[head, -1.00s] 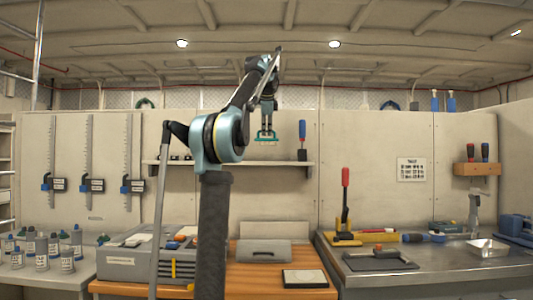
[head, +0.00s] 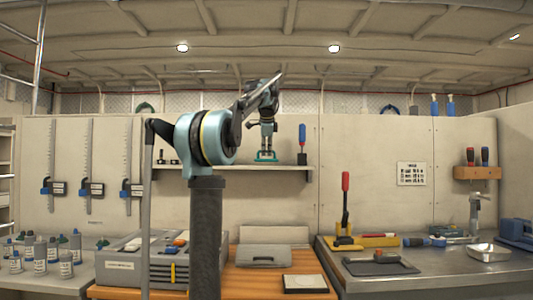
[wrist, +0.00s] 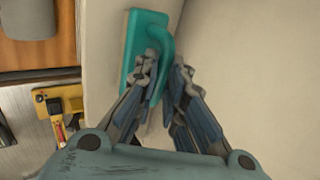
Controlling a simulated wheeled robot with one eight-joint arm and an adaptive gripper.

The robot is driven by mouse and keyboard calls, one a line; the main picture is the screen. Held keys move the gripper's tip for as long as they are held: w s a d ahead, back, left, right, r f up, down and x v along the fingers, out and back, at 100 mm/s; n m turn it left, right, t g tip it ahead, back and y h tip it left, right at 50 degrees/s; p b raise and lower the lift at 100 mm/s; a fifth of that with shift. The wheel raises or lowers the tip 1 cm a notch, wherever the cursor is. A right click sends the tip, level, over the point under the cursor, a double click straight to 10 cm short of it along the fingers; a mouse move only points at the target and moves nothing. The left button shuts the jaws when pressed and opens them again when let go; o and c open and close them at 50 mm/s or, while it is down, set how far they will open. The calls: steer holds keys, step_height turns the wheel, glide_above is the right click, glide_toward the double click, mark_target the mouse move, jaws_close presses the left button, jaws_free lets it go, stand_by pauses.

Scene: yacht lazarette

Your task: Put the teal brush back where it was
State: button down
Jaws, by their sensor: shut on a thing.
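The teal brush (head: 265,156) is in my gripper (head: 266,147), just above the wall shelf (head: 240,167) in the head view. I cannot tell whether it touches the shelf. In the wrist view the teal brush (wrist: 128,50) has a pale strip along its left side and a raised handle. My gripper's fingers (wrist: 165,66) are closed on that handle, one on each side. The fingers hide part of the handle.
A blue-handled screwdriver (head: 302,143) stands upright on the shelf right of the brush. Small dark items (head: 175,157) sit at its left end. Below are a grey toolbox (head: 263,254) and a red-handled lever (head: 345,200). The shelf between the brush and screwdriver is clear.

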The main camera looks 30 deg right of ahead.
steer(key=c, duration=1.7)
jaws_free()
steer(key=shift+o, duration=0.2)
steer(key=v, duration=1.2)
steer(key=shift+w, duration=0.1)
